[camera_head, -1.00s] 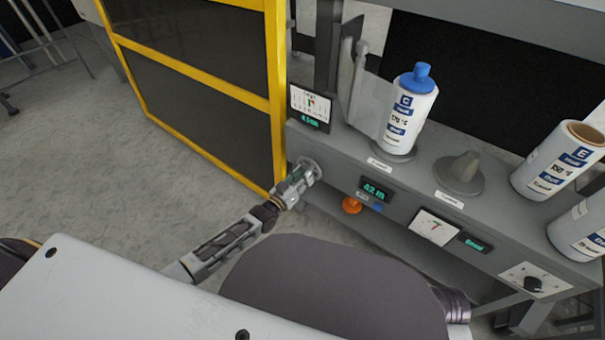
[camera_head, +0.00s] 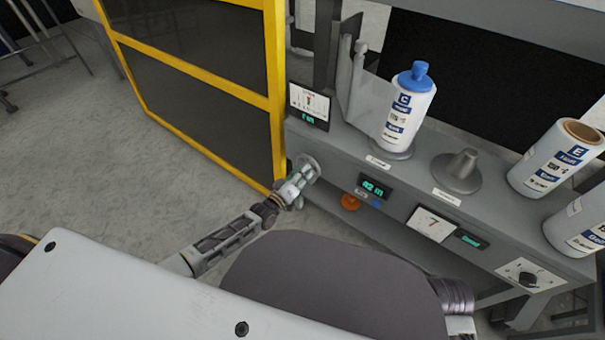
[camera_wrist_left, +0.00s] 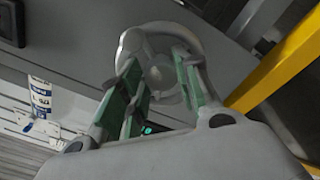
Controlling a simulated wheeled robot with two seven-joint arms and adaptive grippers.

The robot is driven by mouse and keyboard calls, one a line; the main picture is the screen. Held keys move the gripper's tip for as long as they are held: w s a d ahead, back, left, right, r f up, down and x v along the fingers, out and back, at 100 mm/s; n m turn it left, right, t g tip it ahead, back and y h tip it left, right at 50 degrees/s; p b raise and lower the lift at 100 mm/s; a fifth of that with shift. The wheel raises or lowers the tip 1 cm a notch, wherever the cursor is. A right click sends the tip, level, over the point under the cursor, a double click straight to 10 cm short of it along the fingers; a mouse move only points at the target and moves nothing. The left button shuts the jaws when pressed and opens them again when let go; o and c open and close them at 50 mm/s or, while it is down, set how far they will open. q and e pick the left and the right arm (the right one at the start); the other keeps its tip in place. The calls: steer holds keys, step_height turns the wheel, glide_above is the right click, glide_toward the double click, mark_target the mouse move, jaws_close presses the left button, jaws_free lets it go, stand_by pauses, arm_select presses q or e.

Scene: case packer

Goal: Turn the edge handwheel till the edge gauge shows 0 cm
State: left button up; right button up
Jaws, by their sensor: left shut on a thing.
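The edge handwheel (camera_head: 311,164) is a small grey wheel on the left end of the machine's front rail. My left gripper (camera_head: 302,176) is shut on it. In the left wrist view the handwheel (camera_wrist_left: 134,39) shows its round rim and hub, with the green-padded fingers of my left gripper (camera_wrist_left: 158,66) on both sides of the hub. A gauge (camera_head: 309,102) with a white scale, a pointer and a green readout sits just above the handwheel; I take it as the edge gauge. Its readout is too small to read surely. My right gripper is out of view.
A yellow-framed dark guard panel (camera_head: 205,90) stands left of the handwheel. A blue-capped roll (camera_head: 408,112) stands on the rail, right of the gauge. An orange knob (camera_head: 350,202) and a small display (camera_head: 374,188) are to the right.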

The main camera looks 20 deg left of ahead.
arm_select(q)
steer(key=o, duration=1)
steer(key=v, duration=1.2)
stand_by(0.4)
stand_by(0.6)
